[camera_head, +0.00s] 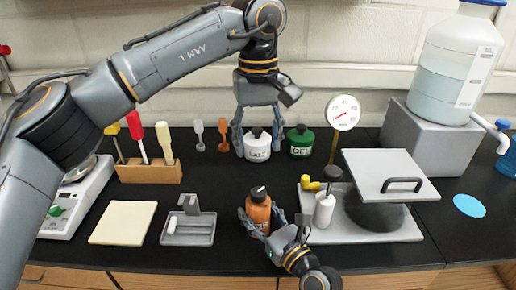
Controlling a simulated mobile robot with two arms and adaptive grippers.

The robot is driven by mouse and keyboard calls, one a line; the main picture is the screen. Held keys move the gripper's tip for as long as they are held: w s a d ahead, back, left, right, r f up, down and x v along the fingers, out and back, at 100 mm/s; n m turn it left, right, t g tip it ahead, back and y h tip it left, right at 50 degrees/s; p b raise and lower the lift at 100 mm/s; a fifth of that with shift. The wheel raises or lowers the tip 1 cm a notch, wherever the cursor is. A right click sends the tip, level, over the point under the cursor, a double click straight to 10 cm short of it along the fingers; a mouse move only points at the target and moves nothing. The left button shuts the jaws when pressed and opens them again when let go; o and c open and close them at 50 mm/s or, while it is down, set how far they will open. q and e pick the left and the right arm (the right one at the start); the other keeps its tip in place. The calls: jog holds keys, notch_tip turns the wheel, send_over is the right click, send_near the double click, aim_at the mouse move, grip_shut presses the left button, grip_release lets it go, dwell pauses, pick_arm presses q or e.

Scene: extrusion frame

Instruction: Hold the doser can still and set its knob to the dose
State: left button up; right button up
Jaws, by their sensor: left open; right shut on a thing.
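The orange can with a dark knob on top (259,213), which looks like the doser can, stands upright near the front middle of the bench. My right gripper (260,227) comes in from the front edge and is shut on its lower body. The dose marks are too small to read. My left gripper (257,143) points down at the back of the bench. It is open, with its fingers on either side of a white jar with a black lid (258,150), labelled like SALT. I cannot tell whether the fingers touch the jar. It is well behind the orange can.
A green jar (299,146) stands right of the white jar. A small grey tray (190,230) and cream pad (123,223) lie left of the can. A press with a grey lid (385,174), white bottle (324,210) and dial gauge (343,113) stand right.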

jog(key=o, duration=1.3)
jog(key=shift+s, duration=0.1)
